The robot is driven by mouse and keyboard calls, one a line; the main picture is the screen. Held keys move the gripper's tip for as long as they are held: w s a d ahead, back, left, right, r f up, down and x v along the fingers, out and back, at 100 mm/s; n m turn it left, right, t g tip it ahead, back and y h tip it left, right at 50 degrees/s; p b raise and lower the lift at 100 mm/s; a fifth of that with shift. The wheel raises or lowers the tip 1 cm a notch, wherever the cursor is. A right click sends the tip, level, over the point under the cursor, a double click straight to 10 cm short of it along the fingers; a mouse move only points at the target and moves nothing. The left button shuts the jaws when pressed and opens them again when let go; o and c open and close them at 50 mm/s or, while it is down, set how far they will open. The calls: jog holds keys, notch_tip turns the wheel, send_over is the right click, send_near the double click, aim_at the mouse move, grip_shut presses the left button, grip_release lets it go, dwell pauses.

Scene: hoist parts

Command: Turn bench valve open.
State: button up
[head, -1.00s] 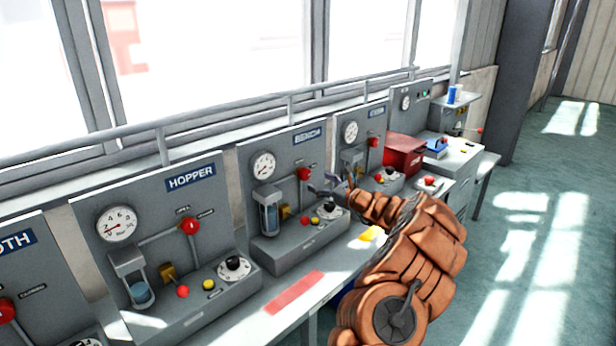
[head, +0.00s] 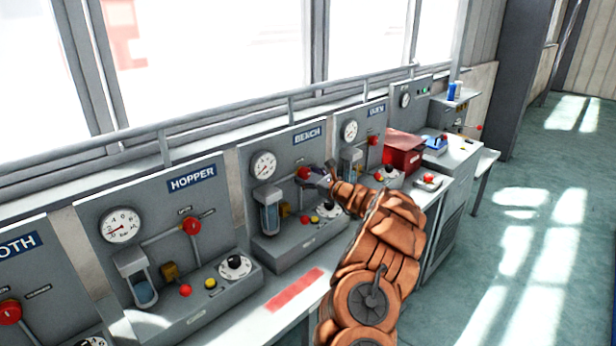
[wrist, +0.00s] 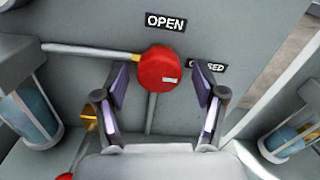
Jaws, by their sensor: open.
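The bench valve's red round knob (wrist: 160,69) is on the grey panel labelled BENCH, and it shows in the head view (head: 303,174) at the gripper's tip. In the wrist view the OPEN label (wrist: 166,22) is above the knob and the CLOSED label (wrist: 207,67) is to its right, partly hidden by a finger. A small pale mark on the knob lies at its lower right. My gripper (wrist: 160,90) is open, with one finger on each side of the knob. Whether the fingers touch it cannot be told.
A blue-filled glass bowl (wrist: 35,110) and a brass fitting (wrist: 88,113) are left of the knob. The HOPPER panel (head: 150,210) stands left of the bench panel. A red box (head: 403,152) stands to the right. The floor on the right is clear.

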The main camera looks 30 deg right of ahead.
jog(key=c, duration=1.1)
jog(key=shift+c, duration=0.2)
